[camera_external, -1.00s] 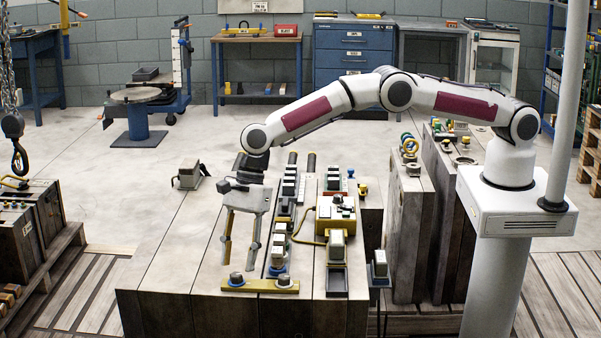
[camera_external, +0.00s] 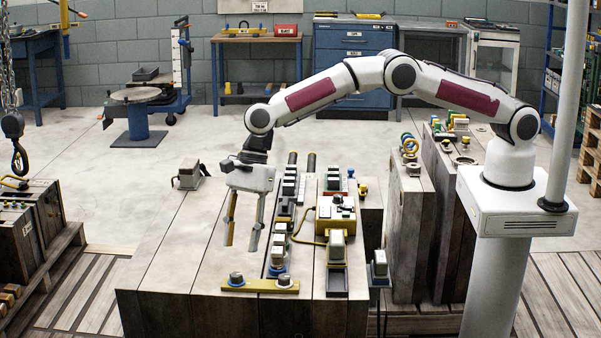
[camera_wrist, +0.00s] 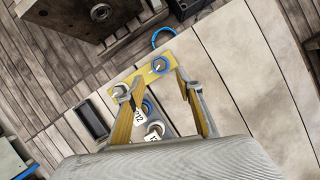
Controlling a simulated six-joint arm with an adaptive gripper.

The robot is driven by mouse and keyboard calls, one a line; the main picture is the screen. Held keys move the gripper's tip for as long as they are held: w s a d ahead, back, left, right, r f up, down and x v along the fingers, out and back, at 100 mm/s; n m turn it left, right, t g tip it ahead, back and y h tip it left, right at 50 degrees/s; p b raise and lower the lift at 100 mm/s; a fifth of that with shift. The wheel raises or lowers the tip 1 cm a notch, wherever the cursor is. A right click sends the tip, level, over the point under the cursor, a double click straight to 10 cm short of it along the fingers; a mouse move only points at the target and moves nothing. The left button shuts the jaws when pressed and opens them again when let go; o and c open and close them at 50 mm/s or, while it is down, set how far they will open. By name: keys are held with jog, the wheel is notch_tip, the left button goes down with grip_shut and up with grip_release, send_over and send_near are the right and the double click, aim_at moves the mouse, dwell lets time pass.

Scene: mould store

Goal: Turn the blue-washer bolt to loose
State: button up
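A yellow bar (camera_external: 262,286) lies near the front edge of the wooden mould blocks and carries two bolts. The blue-washer bolt (camera_external: 236,279) is at its left end; in the wrist view this bolt (camera_wrist: 159,66) shows a blue ring around its grey head. The other bolt (camera_external: 284,281) is at the right end, and in the wrist view it (camera_wrist: 121,92) is partly behind a fingertip. My gripper (camera_external: 241,247) hangs above and behind the bar, fingers apart and pointing down, nothing between them. In the wrist view its open fingertips (camera_wrist: 155,86) frame the bar from above.
A yellow box (camera_external: 335,214) with a cable and a dark tray (camera_external: 336,281) lie further right. The left block tops (camera_external: 175,255) are clear.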

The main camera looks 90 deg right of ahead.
jog(key=w+d+r+n+t+h, duration=0.4)
jog(key=w+d+n+t+h, duration=0.15)
jog(key=w+d, duration=0.65)
jog(key=w+a+r+n+t+y, duration=0.4)
jog(key=w+a+r+n+t, duration=0.3)
jog(key=r+n, duration=0.3)
jog(key=s+a+f+n+g+y, duration=0.3)
jog(key=s+a+n+g+y, duration=0.25)
jog(key=a+n, duration=0.6)
jog(key=s+d+f+n+g+h, duration=0.2)
jog(key=s+d+f+n+g, duration=0.1)
jog(key=s+f+n, duration=0.1)
jog(key=s+d+f+n+g+h, duration=0.2)
jog(key=s+d+f+n+g, duration=0.1)
jog(key=s, duration=0.6)
notch_tip(320, 180, down, 4)
jog(key=shift+s+d+r+n+g, duration=0.25)
jog(key=shift+n+g, duration=0.25)
jog(key=shift+n, duration=0.5)
jog(key=shift+f, duration=0.15)
